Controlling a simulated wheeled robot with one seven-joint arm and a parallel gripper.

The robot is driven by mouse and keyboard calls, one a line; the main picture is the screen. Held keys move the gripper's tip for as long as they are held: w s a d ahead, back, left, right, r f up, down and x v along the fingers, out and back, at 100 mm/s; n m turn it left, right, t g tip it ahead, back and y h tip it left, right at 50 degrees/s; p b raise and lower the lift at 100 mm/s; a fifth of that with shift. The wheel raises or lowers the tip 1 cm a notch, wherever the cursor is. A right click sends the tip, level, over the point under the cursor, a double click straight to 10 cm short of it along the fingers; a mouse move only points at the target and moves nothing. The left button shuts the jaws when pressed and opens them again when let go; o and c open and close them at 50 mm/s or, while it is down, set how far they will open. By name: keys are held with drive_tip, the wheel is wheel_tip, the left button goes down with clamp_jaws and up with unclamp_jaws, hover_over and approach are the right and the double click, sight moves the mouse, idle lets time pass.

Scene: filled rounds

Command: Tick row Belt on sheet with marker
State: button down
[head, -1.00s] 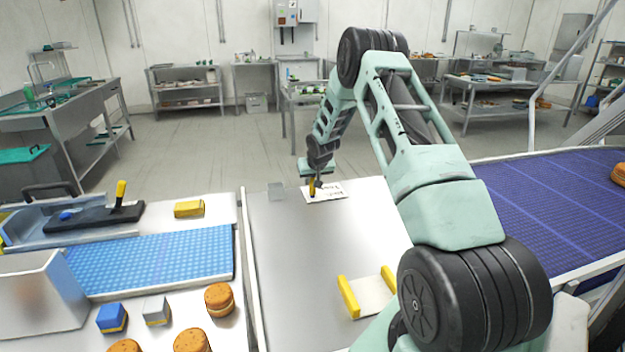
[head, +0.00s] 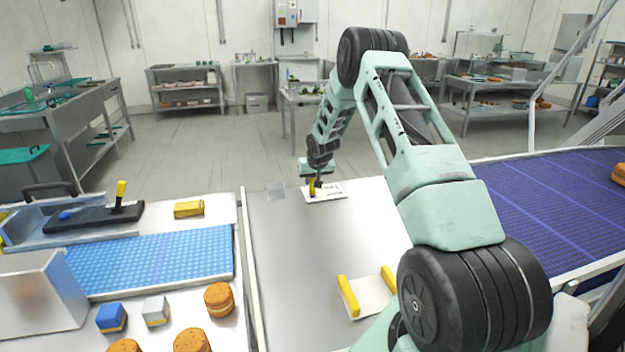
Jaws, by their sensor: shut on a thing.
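The white sheet (head: 332,191) lies at the far end of the grey metal table. It carries dark print too small to read, so I cannot tell which row is Belt. My gripper (head: 314,184) is over the left part of the sheet, shut on the marker (head: 312,188), a short upright stick with yellow and dark parts. The marker's lower end is at or just above the sheet; I cannot tell whether it touches. My gripper hides part of the sheet, and no tick can be made out.
A white holder with two yellow bars (head: 348,296) stands near the table's front. Left are a blue mat (head: 150,262), filled rounds (head: 219,299) and blocks (head: 112,318). A purple conveyor (head: 545,205) runs right. Mid-table (head: 295,250) is clear.

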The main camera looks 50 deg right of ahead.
drive_tip(key=shift+f, duration=0.1)
drive_tip(key=shift+r+p, duration=2.15)
drive_tip(key=shift+r, duration=1.4)
